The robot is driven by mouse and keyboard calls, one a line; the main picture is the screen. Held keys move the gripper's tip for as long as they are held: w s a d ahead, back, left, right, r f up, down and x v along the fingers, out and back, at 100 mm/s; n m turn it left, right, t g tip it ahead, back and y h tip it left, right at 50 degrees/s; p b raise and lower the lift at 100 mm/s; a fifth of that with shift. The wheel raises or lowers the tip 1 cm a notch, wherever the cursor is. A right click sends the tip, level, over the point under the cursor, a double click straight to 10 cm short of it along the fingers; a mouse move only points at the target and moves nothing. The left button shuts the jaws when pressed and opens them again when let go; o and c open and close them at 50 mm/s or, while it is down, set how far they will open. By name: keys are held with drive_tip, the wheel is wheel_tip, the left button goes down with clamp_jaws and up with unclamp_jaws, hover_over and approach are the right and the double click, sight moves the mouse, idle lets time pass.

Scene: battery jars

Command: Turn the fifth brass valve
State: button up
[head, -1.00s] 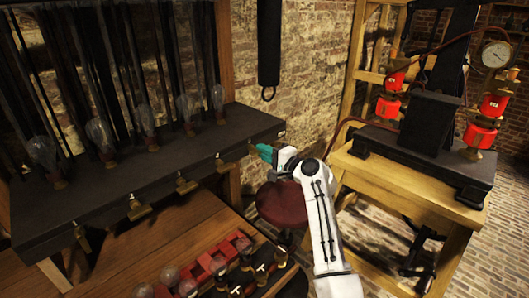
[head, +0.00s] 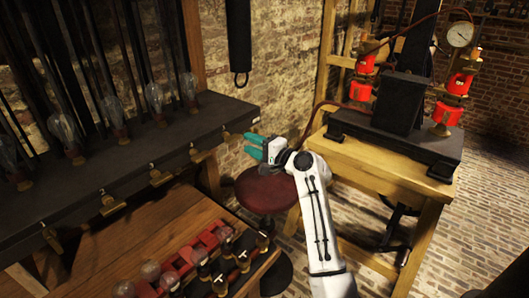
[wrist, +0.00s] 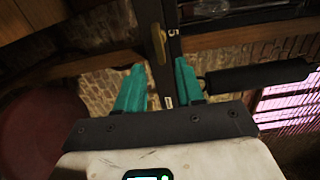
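Several brass valves line the front edge of a black shelf (head: 130,165) in the head view. The fifth valve (head: 228,135) is small and dim near the shelf's right end. In the wrist view the brass valve handle (wrist: 160,44) stands beside a label reading 5, long and upright in the picture. My gripper (head: 252,142) has teal fingers and is just right of that valve. In the wrist view my gripper (wrist: 158,75) is open and empty. The handle lies ahead of the gap between the fingertips, apart from them.
A dark red round stool (head: 264,190) stands below my gripper. A wooden bench (head: 130,240) with red blocks and bulbs is under the shelf.

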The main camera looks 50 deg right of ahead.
drive_tip(key=shift+s+b, duration=0.4)
drive_tip(key=shift+s, duration=2.4)
